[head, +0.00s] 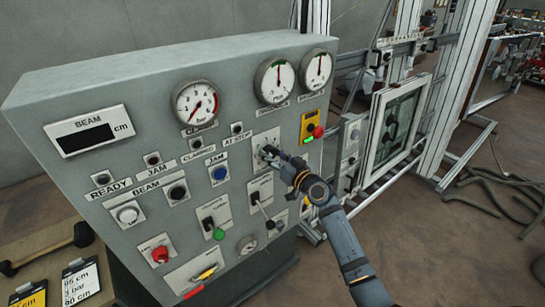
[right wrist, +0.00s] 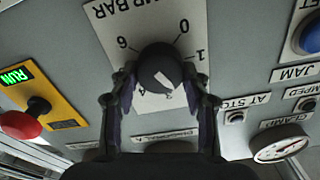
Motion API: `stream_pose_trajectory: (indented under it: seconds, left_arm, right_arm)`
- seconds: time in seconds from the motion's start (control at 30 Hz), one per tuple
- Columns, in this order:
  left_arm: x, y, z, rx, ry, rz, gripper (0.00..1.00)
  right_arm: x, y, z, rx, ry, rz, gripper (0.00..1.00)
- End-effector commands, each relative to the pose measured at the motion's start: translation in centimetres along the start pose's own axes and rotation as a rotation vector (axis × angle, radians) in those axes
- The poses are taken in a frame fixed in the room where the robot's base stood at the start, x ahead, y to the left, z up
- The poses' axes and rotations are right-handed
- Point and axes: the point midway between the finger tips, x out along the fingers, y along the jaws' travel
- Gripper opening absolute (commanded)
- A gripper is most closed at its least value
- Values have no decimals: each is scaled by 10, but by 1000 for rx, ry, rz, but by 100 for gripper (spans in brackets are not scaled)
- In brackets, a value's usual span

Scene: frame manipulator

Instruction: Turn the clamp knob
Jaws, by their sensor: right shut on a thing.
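The clamp knob (right wrist: 158,66) is round and black with a white pointer mark. It sits on a pale scale plate (right wrist: 110,20) with the lettering "MP BAR" and the digits 0, 1 and 6 readable. In the right wrist view the pointer mark is at the knob's lower edge, on the side away from the 0. My right gripper (right wrist: 160,88) has one finger on each side of the knob and is shut on it. In the head view the right gripper (head: 276,157) covers most of the knob, on the panel's right half. My left gripper is not in view.
The grey control panel (head: 110,230) carries several gauges, buttons and switches close by. A yellow RUN plate (head: 309,127) with a red knob is right of the gripper, and a blue button (head: 219,173) left. Below are small levers (head: 265,213). A metal frame (head: 400,120) stands at right.

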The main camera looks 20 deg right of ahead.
Motion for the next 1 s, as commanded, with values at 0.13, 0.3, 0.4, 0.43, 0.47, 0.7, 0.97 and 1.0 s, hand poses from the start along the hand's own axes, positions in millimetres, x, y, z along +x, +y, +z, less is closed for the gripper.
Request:
stream_pose_trajectory:
  seconds: [0.13, 0.3, 0.4, 0.43, 0.47, 0.7, 0.97, 1.0]
  left_arm:
    - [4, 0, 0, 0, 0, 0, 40]
    - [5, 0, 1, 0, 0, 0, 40]
    - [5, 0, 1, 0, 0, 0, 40]
    - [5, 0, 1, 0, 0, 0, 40]
    - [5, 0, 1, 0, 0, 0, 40]
    - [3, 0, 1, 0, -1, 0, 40]
    - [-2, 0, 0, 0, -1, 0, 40]
    - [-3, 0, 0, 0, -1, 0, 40]
  right_arm:
    - [0, 1, 1, 137, -1, 0, 16]
    - [0, 2, 1, 300, -1, 0, 16]
    - [0, 2, 1, 395, -1, 0, 16]
    - [0, 2, 1, 423, -1, 0, 16]
    - [0, 2, 1, 452, -1, 0, 16]
    - [0, 3, 1, 679, -2, 1, 16]
    - [0, 4, 2, 922, -2, 0, 16]
    - [0, 4, 2, 957, -2, 0, 16]
